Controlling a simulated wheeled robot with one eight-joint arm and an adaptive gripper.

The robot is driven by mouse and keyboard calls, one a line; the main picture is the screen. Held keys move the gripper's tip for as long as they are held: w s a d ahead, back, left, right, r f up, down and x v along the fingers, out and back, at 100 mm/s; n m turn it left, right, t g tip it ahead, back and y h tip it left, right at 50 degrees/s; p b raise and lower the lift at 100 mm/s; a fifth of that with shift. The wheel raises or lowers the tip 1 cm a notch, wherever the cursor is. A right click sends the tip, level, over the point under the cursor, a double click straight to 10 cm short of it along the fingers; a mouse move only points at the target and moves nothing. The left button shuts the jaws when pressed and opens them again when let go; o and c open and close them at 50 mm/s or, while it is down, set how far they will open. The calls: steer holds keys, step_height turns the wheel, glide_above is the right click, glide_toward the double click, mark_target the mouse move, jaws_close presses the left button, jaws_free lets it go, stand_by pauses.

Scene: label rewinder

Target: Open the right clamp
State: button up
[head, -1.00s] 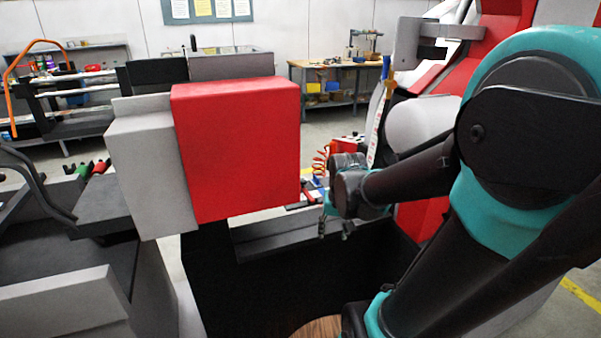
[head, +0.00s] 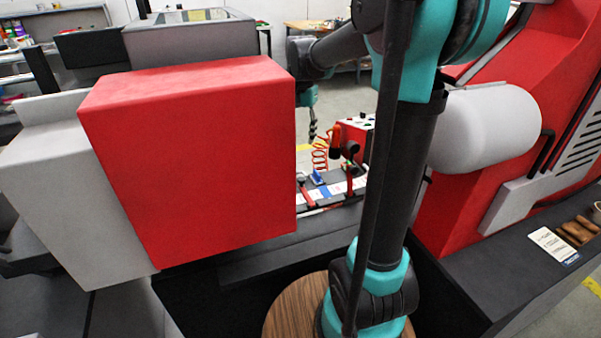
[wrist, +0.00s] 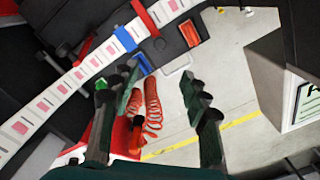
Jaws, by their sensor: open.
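The splice table shows in the head view with a pale label strip (head: 335,190) along it and two red clamps. The right clamp (head: 350,180) stands beside the red box, and the left clamp (head: 306,193) is nearer the big red block. In the wrist view a red bar (wrist: 145,18) crosses the strip, and another red part lies by its edge (wrist: 86,48). Whether the right clamp is open or closed is too small to tell. My gripper (head: 312,128) hangs beyond the table, beside the red coil hose. Its fingers (wrist: 163,88) are apart and empty.
The big red block (head: 190,150) stands left of the table and partly hides it. A red coil hose (wrist: 152,105) and red box (head: 356,137) are close to my gripper. A blue piece (head: 317,177) lies at the strip. A white roller (head: 480,130) is at right.

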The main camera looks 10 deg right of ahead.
mark_target(301, 178)
step_height(301, 178, down, 16)
steer(key=shift+f, duration=0.1)
stand_by(0.4)
steer(key=shift+c, duration=0.3)
jaws_close()
